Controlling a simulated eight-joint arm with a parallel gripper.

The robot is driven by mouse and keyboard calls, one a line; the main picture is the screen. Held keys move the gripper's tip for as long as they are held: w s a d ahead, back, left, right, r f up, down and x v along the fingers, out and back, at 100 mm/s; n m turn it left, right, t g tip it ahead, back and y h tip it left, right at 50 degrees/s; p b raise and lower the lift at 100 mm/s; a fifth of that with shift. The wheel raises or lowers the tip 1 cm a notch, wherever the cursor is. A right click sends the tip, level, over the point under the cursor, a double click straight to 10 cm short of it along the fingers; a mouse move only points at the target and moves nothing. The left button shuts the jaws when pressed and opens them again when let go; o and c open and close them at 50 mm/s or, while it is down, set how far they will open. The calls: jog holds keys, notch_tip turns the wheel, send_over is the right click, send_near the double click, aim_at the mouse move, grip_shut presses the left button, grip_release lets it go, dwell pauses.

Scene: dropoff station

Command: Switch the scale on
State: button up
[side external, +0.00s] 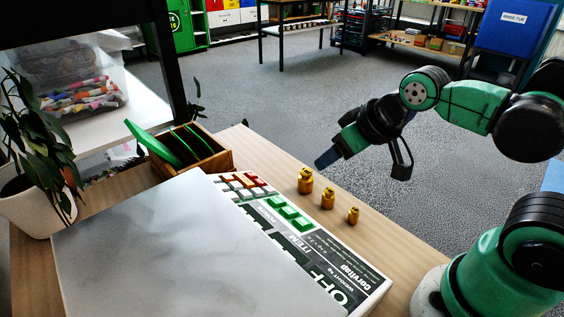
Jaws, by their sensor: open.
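The scale (150,245) lies on the wooden table, with a large grey weighing plate over most of it. Its control panel (318,254) runs along the right side, with green, white and red keys (245,184) toward the far end. The plate's edge cuts off part of the panel lettering. My gripper (365,163) is open and empty, in the air above and to the right of the panel's far end. It touches nothing that I can see.
Three brass weights (328,198) stand along the panel's right side, below my gripper. A wooden box (208,150) with green plates stands behind the scale. A potted plant (35,205) is at the left. Bare table (385,240) shows at the right.

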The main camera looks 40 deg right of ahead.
grip_shut()
dwell(1.9)
